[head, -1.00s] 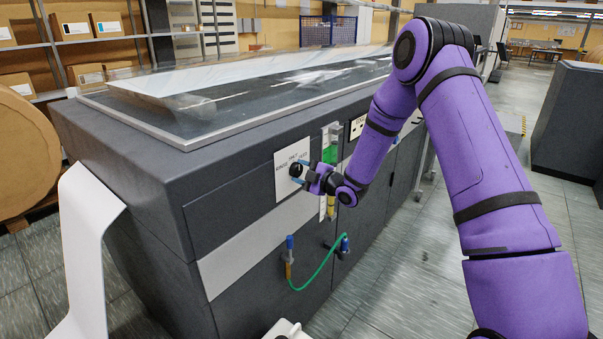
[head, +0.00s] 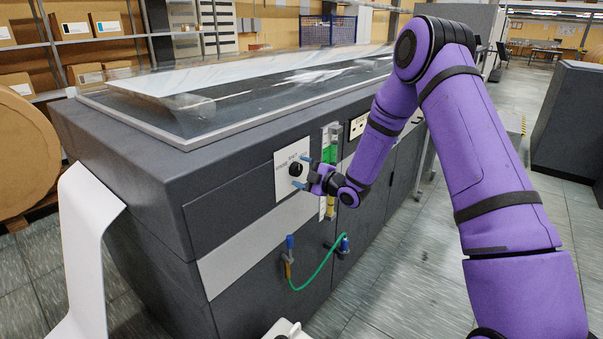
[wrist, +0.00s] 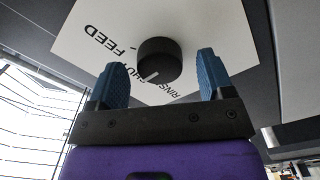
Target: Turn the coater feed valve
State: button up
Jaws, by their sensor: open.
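The coater feed valve is a round black knob (head: 296,169) on a white label plate (head: 287,183) on the front of the dark grey machine. In the wrist view the knob (wrist: 158,60) shows a white pointer line, and the plate (wrist: 215,35) carries the words FEED, SHUT and a partly hidden RINSE. The pointer's exact setting is hard to tell. My gripper (head: 304,173) is open in front of the knob. In the wrist view its blue fingertips (wrist: 160,75) stand apart on either side of the knob, with visible gaps and no contact seen.
A green and yellow sight tube (head: 330,160) stands just right of the plate. Below, a green hose (head: 320,268) links two blue-topped fittings. A white paper web (head: 88,240) hangs at the machine's left end. The floor (head: 400,270) in front is clear.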

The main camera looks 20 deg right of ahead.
jog(key=v, duration=1)
jog(key=shift+r, duration=0.1)
jog(key=s+d+r+m+g+h, duration=0.2)
jog(key=s+r+m+h, duration=0.3)
jog(key=r, duration=0.5)
jog(key=s+d+r+m+g+h, duration=0.1)
jog(key=s+d+r+m+h, duration=0.1)
jog(key=s+r+m+h, duration=0.6)
jog(key=s+a+r+m+g, duration=0.1)
jog(key=s+r+m+g, duration=0.1)
jog(key=s, duration=0.7)
jog(key=s+a+r+m+g+y, duration=0.1)
jog(key=s+r+m+g, duration=0.1)
jog(key=s, duration=0.7)
jog(key=s+a+r+m+g+y, duration=0.1)
jog(key=s+r+m+g, duration=0.1)
jog(key=s, duration=0.7)
jog(key=shift+a+r, duration=0.4)
jog(key=shift+r, duration=0.15)
jog(key=shift+w, duration=0.1)
